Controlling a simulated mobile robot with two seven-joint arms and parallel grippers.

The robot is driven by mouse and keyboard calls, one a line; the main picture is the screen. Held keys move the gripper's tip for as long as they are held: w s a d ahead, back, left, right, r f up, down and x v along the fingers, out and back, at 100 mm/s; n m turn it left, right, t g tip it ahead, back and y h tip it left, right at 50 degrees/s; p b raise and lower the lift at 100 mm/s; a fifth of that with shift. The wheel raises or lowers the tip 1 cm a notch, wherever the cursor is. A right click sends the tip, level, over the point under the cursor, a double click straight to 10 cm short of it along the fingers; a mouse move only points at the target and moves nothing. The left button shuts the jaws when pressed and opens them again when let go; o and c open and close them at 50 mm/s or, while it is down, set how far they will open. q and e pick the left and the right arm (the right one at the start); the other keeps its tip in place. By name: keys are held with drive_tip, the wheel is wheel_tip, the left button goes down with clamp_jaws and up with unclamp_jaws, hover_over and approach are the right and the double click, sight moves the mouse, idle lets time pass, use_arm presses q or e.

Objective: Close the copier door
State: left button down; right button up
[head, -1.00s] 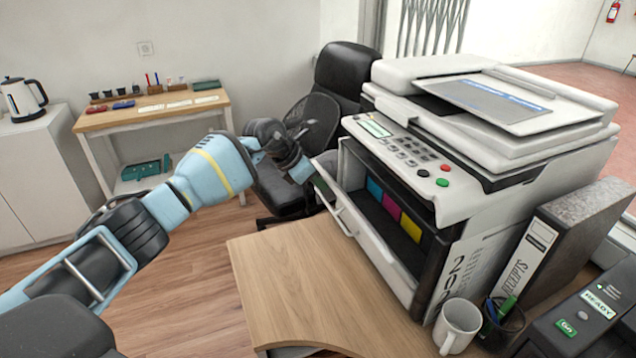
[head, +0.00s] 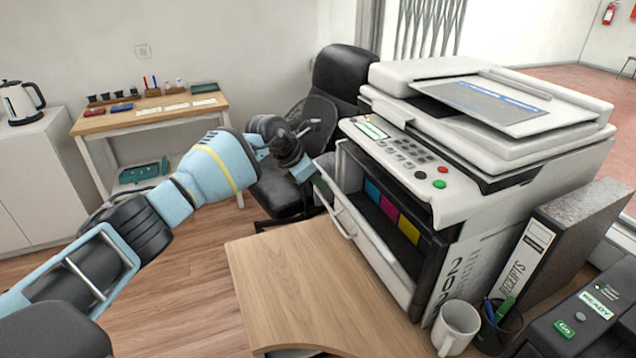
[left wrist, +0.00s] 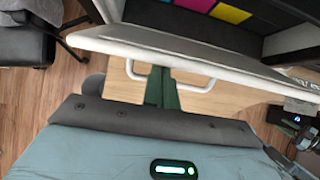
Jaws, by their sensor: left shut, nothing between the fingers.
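The copier (head: 470,190) stands on the wooden desk with its front door (head: 372,248) partly open, leaning outward. Cyan, magenta and yellow cartridges (head: 390,208) show in the opening behind it. The door carries a bar handle (head: 343,224); the handle (left wrist: 205,84) also shows in the left wrist view, below the door's white edge (left wrist: 180,55). My left gripper (head: 322,189) is at the door's far left end in the head view, with its tips partly hidden. In the left wrist view its green fingers (left wrist: 162,85) are shut and empty, overlapping the handle; contact cannot be told.
A black office chair (head: 285,185) stands behind my left gripper. A white mug (head: 456,328), a pen cup (head: 500,325) and a receipts binder (head: 560,250) stand beside the copier at the right. The desk (head: 300,280) is clear in front of the door.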

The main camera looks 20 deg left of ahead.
use_arm(q)
drive_tip(key=shift+w+d+r+g+y, duration=0.4)
drive_tip(key=shift+w+d+r, duration=0.05)
drive_tip(key=shift+w+r, duration=0.1)
use_arm(e)
drive_tip(key=shift+s+d+f, duration=0.1)
drive_tip(key=shift+d+f, duration=0.1)
idle(1.1)
use_arm(q)
drive_tip(key=shift+w+d+r, duration=0.25)
use_arm(e)
drive_tip(key=shift+d, duration=0.1)
idle(0.4)
use_arm(q)
drive_tip(key=shift+w+d+r, duration=0.4)
drive_tip(key=shift+w+d, duration=0.05)
drive_tip(key=shift+w, duration=0.05)
use_arm(e)
drive_tip(key=shift+w+d+f, duration=0.15)
drive_tip(key=shift+w+d, duration=0.1)
use_arm(q)
drive_tip(key=shift+w+d+r+b, duration=0.4)
drive_tip(key=shift+w+d, duration=0.3)
drive_tip(key=shift+w, duration=0.1)
use_arm(e)
drive_tip(key=shift+w+d+f, duration=0.1)
drive_tip(key=shift+w+d, duration=0.35)
drive_tip(key=shift+w, duration=0.1)
idle(0.3)
